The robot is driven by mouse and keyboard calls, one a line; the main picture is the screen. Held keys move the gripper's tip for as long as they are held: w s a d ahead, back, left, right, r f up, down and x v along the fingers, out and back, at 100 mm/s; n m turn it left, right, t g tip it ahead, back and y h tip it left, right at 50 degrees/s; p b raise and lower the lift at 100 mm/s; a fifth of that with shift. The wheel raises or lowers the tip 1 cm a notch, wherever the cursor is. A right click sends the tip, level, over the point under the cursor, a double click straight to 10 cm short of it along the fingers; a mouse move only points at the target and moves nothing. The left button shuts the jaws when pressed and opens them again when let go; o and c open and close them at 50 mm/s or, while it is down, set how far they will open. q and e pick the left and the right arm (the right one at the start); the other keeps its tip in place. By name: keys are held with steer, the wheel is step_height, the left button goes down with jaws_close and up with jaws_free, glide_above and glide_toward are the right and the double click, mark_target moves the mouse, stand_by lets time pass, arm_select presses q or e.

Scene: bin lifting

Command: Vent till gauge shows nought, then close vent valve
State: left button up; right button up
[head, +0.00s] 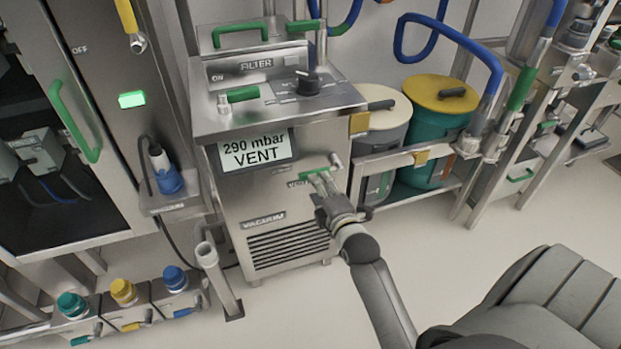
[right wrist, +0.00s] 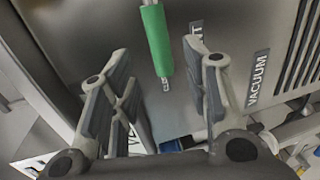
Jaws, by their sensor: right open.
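The gauge display (head: 253,149) on the steel vacuum unit (head: 283,225) reads "290 mbar VENT". The vent valve's green handle (head: 313,173) is on the unit's front, below and right of the display. My right gripper (head: 323,184) is in front of this handle, its fingers partly covering the label. In the right wrist view the green handle (right wrist: 156,40) lies beyond and between the spread fingers of my right gripper (right wrist: 155,76), with a visible gap on both sides. The gripper is open and holds nothing. My left gripper is out of view.
Lidded drums (head: 428,135) stand on a rack at right. A steel post (head: 215,272) and coloured valves (head: 123,291) are at lower left. Floor in front is clear.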

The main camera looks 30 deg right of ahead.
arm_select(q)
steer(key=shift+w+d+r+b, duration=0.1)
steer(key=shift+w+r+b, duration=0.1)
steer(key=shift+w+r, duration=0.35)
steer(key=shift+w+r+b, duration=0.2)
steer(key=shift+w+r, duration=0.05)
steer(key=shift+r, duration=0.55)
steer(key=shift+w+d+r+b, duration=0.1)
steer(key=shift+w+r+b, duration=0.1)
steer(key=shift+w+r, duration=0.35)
arm_select(e)
steer(key=shift+x, duration=3.75)
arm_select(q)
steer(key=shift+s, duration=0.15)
arm_select(e)
steer(key=shift+c, duration=0.4)
steer(key=shift+f, duration=0.1)
jaws_close()
